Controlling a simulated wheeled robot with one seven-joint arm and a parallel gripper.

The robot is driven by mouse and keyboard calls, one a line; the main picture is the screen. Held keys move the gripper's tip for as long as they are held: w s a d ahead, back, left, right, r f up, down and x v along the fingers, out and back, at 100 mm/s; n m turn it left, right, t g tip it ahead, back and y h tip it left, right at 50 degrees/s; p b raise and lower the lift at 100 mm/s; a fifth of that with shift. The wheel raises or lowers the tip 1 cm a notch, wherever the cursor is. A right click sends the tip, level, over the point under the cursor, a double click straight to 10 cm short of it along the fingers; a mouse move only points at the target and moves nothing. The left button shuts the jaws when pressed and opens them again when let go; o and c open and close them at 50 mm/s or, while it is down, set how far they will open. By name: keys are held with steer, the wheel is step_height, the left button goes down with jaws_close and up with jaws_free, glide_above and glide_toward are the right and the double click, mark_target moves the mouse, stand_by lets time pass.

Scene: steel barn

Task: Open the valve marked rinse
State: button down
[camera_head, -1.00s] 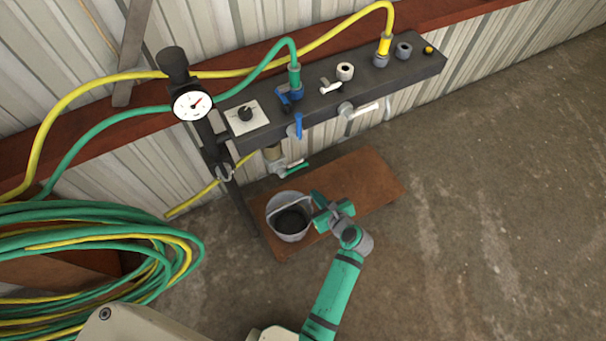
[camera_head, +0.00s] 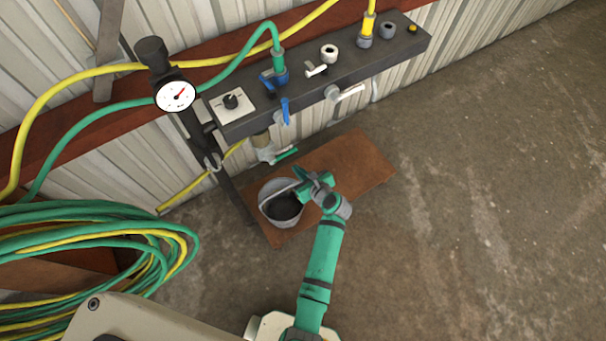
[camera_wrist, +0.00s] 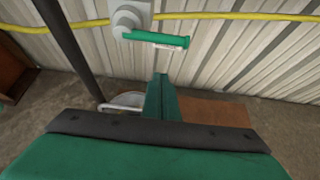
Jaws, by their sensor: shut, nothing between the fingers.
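Several lever valves sit on a dark manifold: a blue lever (camera_head: 285,110) in front, a white lever (camera_head: 317,70) on top, a white lever (camera_head: 350,92) in front, and a green lever (camera_head: 287,154) on a grey valve body below. No rinse marking is readable. In the wrist view the green lever (camera_wrist: 155,39) lies crosswise, with a small pale tag, too small to read, near its right end. My gripper (camera_head: 312,178) is shut and empty, by the bucket's upper right side and below the green lever. Its fingers (camera_wrist: 162,82) point toward that lever, apart from it.
A grey bucket (camera_head: 265,212) stands on a brown board (camera_head: 350,170) under the manifold (camera_head: 388,55). A gauge (camera_head: 175,96) on a dark post (camera_head: 205,150) is at left. Coiled hoses (camera_head: 100,240) lie at lower left. The concrete floor at right is clear.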

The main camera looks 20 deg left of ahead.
steer(key=shift+w+a+r, duration=1.15)
steer(key=shift+a, duration=0.2)
steer(key=shift+d, duration=0.1)
